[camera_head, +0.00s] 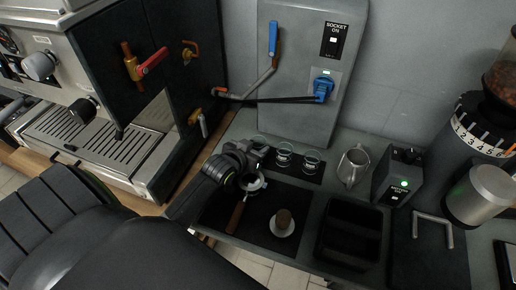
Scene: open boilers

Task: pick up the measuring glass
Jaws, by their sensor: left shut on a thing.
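Small clear measuring glasses stand in a row at the back of the counter. The middle glass (283,155) and the right glass (311,161) are in plain view. The left measuring glass (258,142) shows only its rim behind my left gripper (262,158). My left arm reaches in from the lower left, and the gripper is shut on this left glass. The fingers and most of that glass are hidden or too dark to make out. My right gripper is not in view.
A portafilter (236,216) and a tamper (284,222) lie in front of the glasses. A steel jug (353,167), a black box with a green light (398,182) and an open black bin (351,208) are to the right. The espresso machine (115,170) stands left.

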